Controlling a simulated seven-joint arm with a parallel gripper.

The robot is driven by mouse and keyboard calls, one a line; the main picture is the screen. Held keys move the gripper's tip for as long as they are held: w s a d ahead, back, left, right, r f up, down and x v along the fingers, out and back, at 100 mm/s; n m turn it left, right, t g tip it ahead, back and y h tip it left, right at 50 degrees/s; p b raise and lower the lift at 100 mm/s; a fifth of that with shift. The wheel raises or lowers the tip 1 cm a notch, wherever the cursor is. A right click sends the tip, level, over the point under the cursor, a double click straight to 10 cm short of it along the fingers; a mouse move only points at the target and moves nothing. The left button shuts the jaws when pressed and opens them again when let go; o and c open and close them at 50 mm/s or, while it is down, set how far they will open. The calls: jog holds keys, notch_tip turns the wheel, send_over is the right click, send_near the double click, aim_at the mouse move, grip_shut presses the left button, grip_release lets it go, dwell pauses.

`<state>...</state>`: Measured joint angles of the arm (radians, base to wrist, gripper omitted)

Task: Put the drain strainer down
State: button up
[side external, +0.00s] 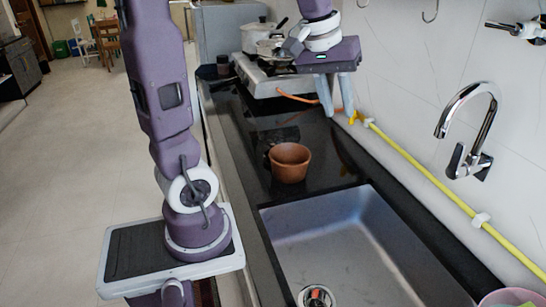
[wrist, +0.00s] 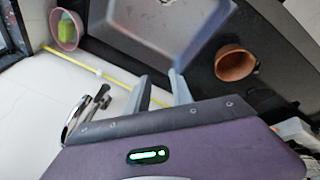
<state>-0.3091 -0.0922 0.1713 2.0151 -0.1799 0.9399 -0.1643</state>
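The drain strainer (side external: 316,297) appears as a small round metal piece with a reddish centre at the drain of the grey sink (side external: 345,240), cut by the bottom edge of the side view. I cannot tell how it is seated. My gripper (side external: 337,115) is above the far end of the black counter, well away from the sink drain. Its two grey fingers are apart with nothing visible between them. In the wrist view my gripper (wrist: 157,76) also shows open and empty, with the sink (wrist: 165,35) beyond it. The strainer is not clear there.
A brown clay pot (side external: 290,162) stands on the black counter (side external: 240,140) beside the sink. A faucet (side external: 470,125) juts from the right wall, above a yellow hose (side external: 420,170). A stove (side external: 275,80) with pots is behind. A pink bowl (side external: 510,298) is at bottom right.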

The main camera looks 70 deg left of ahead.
jog(key=w+a+f+n, duration=0.3)
jog(key=w+a, duration=0.1)
jog(key=a, duration=0.5)
jog(key=n+g, duration=0.3)
jog(key=n, duration=0.4)
send_near(273, 144)
jog(key=w+d+r, duration=0.2)
jog(key=w+d, duration=0.3)
jog(key=d, duration=0.1)
jog(key=s+a+f+n, duration=0.1)
jog(key=a+f, duration=0.1)
jog(key=s+a+f, duration=0.1)
jog(key=a+f, duration=0.1)
jog(key=f, duration=0.1)
jog(key=s+a+f+n, duration=0.1)
jog(key=s+a+f, duration=0.1)
jog(key=f, duration=0.1)
jog(key=shift+a+f+n+g, duration=0.2)
jog(key=shift+a+n+g, duration=0.1)
jog(key=shift+g, duration=0.1)
jog(key=f, duration=0.6)
jog(key=shift+s+d+f, duration=0.2)
jog(key=shift+d+f, duration=0.1)
jog(key=shift+f, duration=0.2)
grip_shut()
